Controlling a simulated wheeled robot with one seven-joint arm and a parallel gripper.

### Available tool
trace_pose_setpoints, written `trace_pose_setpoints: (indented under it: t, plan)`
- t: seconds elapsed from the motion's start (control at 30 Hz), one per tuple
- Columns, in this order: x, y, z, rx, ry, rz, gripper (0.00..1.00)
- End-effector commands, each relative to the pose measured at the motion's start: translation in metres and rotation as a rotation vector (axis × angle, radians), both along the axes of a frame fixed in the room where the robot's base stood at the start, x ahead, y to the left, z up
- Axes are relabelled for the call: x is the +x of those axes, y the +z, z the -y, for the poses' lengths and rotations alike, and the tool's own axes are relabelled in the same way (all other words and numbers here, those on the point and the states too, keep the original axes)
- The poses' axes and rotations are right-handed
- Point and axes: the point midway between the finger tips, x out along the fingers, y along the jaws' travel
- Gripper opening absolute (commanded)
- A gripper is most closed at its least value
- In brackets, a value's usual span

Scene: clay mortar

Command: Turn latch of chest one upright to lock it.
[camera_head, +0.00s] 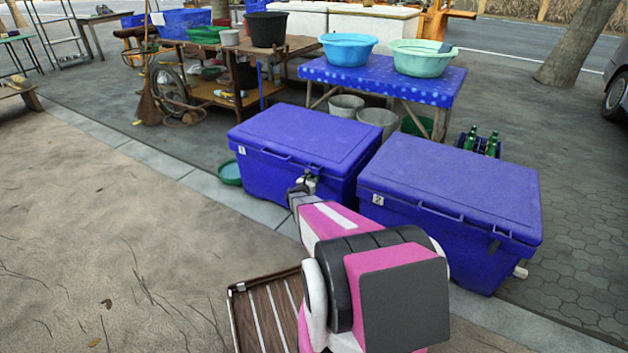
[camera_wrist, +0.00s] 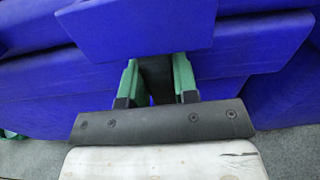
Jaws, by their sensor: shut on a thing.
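Chest one (camera_head: 300,140) is a blue cooler box with a shut lid and a small white "1" label, left of a similar blue chest. My gripper (camera_head: 308,184) is at the right part of its front face, just under the lid edge. In the wrist view my gripper (camera_wrist: 157,80) has its green-sided fingers closed on the dark latch (camera_wrist: 157,72). The latch runs between the fingers beneath the overhanging blue lid part (camera_wrist: 135,25). My gripper and arm mostly hide it in the head view, and I cannot tell its exact angle.
Chest two (camera_head: 450,190), with a "2" label, stands close on the right. A blue-covered table (camera_head: 385,82) with basins is behind. A green basin (camera_head: 230,173) lies left of chest one. Open pavement (camera_head: 110,230) is at the left.

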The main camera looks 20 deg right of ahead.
Motion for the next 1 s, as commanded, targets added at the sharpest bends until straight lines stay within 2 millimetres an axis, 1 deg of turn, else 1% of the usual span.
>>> trace_pose_setpoints:
  t: [0.23,0.27,0.3,0.33,0.6,0.73,0.87,1.0]
  plan:
    - [-0.001,-0.001,-0.001,-0.001,0.001,-0.005,0.04]
    - [-0.001,-0.001,-0.001,-0.001,0.001,-0.005,0.31]
    - [-0.001,-0.001,-0.001,-0.001,0.001,-0.005,0.44]
    - [-0.001,-0.001,0.000,-0.001,0.001,-0.004,0.53]
    - [-0.001,0.000,0.000,0.000,0.001,-0.002,0.53]
    - [-0.005,0.000,-0.006,0.000,0.001,-0.002,0.53]
    - [-0.017,0.001,-0.020,-0.001,0.002,-0.002,0.53]
    - [-0.034,0.001,-0.042,0.000,0.003,-0.003,0.53]
